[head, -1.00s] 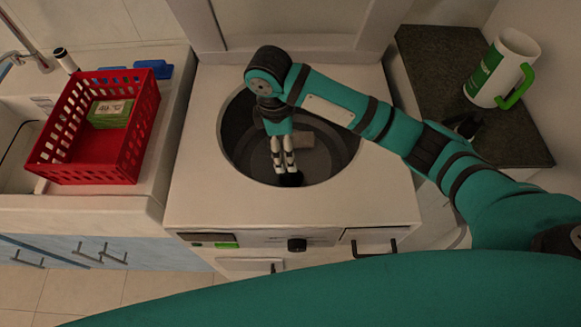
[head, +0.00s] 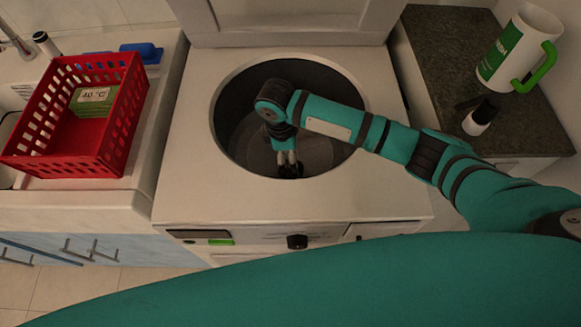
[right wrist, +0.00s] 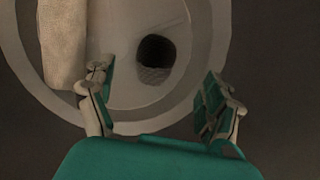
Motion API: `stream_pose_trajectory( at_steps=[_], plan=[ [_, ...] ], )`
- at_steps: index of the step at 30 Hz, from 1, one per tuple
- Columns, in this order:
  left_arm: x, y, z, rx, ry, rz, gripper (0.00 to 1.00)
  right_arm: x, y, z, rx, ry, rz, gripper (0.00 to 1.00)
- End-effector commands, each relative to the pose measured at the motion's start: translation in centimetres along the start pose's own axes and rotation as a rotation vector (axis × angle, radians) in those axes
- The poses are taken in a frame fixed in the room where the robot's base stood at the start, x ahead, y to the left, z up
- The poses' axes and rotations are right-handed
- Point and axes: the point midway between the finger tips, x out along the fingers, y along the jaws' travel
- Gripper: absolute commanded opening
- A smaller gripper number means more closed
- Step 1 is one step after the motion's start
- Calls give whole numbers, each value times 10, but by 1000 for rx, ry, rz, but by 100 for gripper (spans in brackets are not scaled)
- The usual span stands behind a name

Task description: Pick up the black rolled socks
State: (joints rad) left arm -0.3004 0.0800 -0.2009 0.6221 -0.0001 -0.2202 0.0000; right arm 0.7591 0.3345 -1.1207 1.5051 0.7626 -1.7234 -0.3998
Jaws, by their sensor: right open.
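The black rolled socks (right wrist: 157,52) lie on the pale round floor inside the washing machine's drum (head: 235,140), and show in the right wrist view as a dark round bundle. In the head view a dark patch, probably the socks, shows by the fingertips and is partly hidden. My right gripper (head: 287,166) reaches down into the drum. In the right wrist view my right gripper (right wrist: 158,98) is open and empty, its fingers spread to either side below the socks in the picture. No contact shows. My left gripper is not in view.
A beige cloth (right wrist: 64,40) lies left of the socks in the drum. The drum wall surrounds my right gripper. A red basket (head: 112,140) with a green box (head: 90,101) stands on the left counter. A white mug (head: 518,50) and a small bottle (head: 479,118) stand on the right counter.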

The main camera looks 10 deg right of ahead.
Motion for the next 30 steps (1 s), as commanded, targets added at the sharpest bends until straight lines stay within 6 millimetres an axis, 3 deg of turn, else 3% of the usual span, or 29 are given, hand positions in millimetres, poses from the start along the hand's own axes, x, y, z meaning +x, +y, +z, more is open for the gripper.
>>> stream_pose_trajectory(
  at_steps=[3, 10, 18, 27, 30],
  plan=[
    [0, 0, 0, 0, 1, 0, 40, 15, 0, 0, 1, 0, 0, 86],
    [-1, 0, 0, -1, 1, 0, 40, 31, 1, -3, -1, 0, -1, 86],
    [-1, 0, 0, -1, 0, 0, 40, 68, 6, -7, 0, 0, 1, 86],
    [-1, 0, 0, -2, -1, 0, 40, 73, 6, -7, 0, 1, 2, 86],
    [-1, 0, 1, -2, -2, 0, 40, 73, 6, -7, 0, 1, 1, 73]
  ],
)
